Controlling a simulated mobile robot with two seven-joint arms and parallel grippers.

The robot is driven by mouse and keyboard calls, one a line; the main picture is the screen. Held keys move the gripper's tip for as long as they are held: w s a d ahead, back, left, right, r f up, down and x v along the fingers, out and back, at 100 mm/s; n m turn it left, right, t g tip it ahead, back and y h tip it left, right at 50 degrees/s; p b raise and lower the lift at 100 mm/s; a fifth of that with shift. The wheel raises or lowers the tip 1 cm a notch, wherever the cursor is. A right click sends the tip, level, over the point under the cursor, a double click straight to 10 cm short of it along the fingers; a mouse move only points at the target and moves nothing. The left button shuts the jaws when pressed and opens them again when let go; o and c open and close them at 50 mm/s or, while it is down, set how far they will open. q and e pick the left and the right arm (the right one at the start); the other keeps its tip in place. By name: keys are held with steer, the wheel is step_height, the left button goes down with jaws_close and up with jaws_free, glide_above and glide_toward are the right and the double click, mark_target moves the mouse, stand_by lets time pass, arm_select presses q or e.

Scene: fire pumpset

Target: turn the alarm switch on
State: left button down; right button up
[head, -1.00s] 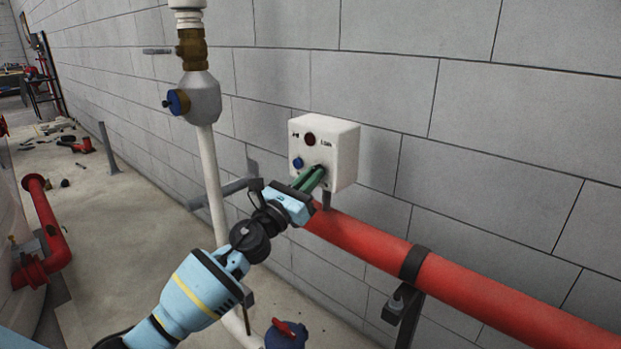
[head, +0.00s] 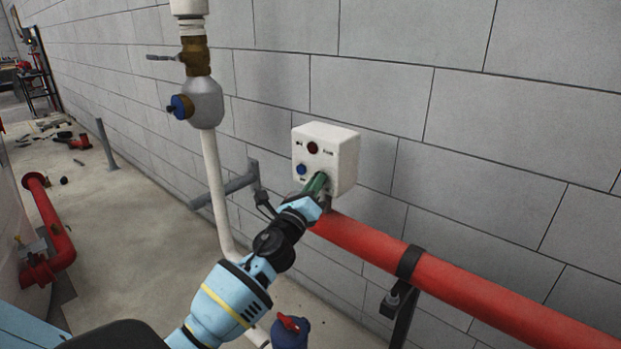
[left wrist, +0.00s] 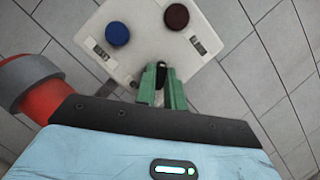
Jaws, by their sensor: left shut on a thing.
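The alarm box (head: 345,158) is a white box on the grey block wall. Its face carries a dark red round part (head: 312,147) and a blue round button (head: 302,169); the left wrist view shows the blue button (left wrist: 117,33) and the dark red part (left wrist: 176,16) too. My left gripper (head: 321,180) has its green fingers at the lower part of the box face. In the left wrist view the left gripper (left wrist: 162,75) is shut on a small black switch (left wrist: 161,70), mostly hidden between the fingers. My right gripper is not in view.
A thick red pipe (head: 460,290) runs along the wall below the box, on a dark bracket (head: 410,262). A white vertical pipe (head: 216,185) with a valve (head: 203,102) stands left of the box. A blue valve with a red handle (head: 290,332) is at the bottom.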

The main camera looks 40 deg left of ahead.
arm_select(q)
steer(key=shift+r+n+g+y+p, duration=0.1)
steer(key=shift+n+g+y+p, duration=0.3)
steer(key=shift+n, duration=0.65)
steer(key=shift+r+n+g+y+p, duration=0.1)
steer(key=shift+n+g+y+p, duration=0.1)
steer(key=shift+n+p, duration=0.7)
steer(key=shift+n+g+y+p, duration=0.25)
steer(key=shift+n+g+y, duration=0.05)
steer(key=shift+n, duration=0.95)
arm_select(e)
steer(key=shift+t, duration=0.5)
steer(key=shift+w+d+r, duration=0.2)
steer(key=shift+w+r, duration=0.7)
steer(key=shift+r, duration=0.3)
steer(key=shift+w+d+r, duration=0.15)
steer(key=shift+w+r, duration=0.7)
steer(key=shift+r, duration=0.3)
arm_select(q)
steer(key=c, duration=1.5)
jaws_free()
steer(key=shift+f, duration=0.1)
steer(key=shift+v, duration=3.9)
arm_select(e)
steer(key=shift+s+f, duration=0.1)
